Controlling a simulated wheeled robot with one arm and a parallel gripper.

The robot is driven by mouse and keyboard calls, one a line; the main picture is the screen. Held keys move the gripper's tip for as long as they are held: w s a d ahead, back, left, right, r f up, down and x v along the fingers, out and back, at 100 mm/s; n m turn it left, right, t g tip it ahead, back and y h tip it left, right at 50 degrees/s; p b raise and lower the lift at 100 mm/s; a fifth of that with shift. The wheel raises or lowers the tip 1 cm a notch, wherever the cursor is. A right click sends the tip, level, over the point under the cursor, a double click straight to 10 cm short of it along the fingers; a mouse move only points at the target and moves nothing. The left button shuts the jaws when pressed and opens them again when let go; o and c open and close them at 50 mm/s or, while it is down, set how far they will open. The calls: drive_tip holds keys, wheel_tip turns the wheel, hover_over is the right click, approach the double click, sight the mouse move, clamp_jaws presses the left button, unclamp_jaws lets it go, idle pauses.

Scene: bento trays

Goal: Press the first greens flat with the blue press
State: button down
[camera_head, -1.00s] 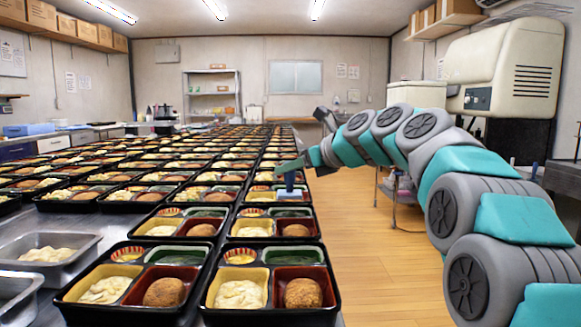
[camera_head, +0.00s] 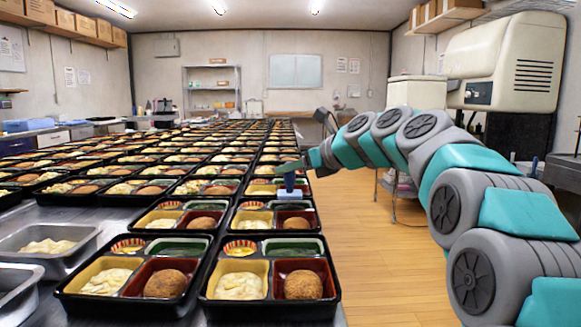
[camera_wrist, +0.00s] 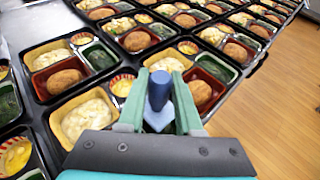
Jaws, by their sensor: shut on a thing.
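My gripper (camera_wrist: 158,100) is shut on the blue press (camera_wrist: 159,90), which stands upright between the fingers, its light blue plate (camera_wrist: 157,121) pointing down. In the head view the press (camera_head: 289,191) hangs at my gripper (camera_head: 291,167), over the right-hand column of bento trays. Dark greens (camera_head: 292,205) show just in front of the plate, in the second tray from the front. I cannot tell whether the plate touches anything. The front right tray has greens (camera_head: 292,247) in its back right compartment. What lies directly under the plate is hidden in the wrist view.
Black bento trays fill the table in close rows, with rice (camera_head: 240,286) and browned croquettes (camera_head: 303,285). Metal pans (camera_head: 30,262) stand at the left. Open wooden floor (camera_head: 370,250) lies to the right, with a cart (camera_head: 400,190) beyond.

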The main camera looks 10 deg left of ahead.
sight(294, 182)
drive_tip(key=shift+f, duration=1.4)
drive_tip(key=shift+f+p, duration=0.5)
drive_tip(key=shift+p, duration=0.7)
idle(4.5)
drive_tip(key=shift+r, duration=0.1)
drive_tip(key=shift+r, duration=4)
